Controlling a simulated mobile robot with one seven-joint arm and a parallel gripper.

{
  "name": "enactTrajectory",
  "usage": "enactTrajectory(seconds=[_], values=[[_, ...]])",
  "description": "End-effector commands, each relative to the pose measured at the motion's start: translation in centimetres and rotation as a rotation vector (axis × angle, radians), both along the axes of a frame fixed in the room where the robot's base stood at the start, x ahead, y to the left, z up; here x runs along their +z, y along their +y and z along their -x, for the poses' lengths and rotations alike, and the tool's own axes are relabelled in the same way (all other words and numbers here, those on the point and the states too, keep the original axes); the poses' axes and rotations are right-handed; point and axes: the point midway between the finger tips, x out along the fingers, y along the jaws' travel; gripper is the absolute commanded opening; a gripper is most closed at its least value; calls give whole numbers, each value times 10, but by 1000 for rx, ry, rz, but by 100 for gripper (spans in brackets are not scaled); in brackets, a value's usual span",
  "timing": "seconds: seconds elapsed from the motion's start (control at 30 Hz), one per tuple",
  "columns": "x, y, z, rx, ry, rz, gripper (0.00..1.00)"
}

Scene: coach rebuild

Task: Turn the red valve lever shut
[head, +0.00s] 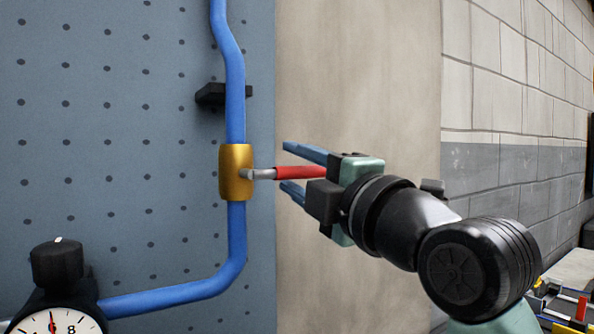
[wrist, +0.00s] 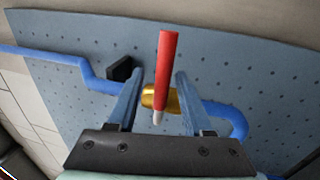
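The red valve lever (head: 298,173) has a grey stem and a red sleeve. It sticks out to the right of the brass valve body (head: 235,172), roughly crosswise to the upright blue pipe. My gripper (head: 284,165) comes from the right, with one blue finger above the lever and one below it in the head view. The far end of the lever is hidden at my gripper. In the wrist view the red lever (wrist: 167,65) stands between the two fingers (wrist: 159,72), with a gap on both sides. My gripper is open. The brass body (wrist: 152,96) shows behind the lever.
The blue pipe (head: 236,232) runs down a perforated blue-grey panel (head: 120,150) and bends left. A black bracket (head: 212,94) sits above the valve. A dial gauge (head: 58,320) with a black knob (head: 57,262) stands at lower left. Coloured items lie at lower right.

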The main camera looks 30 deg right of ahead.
Motion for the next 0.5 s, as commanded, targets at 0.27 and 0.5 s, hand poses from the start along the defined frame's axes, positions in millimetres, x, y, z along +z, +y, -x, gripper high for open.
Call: enactTrajectory(seconds=[0.27, 0.5], values=[[-3, -1, 6, -2, 1, -1, 51], [-13, -3, 51, -3, -1, 0, 51]])
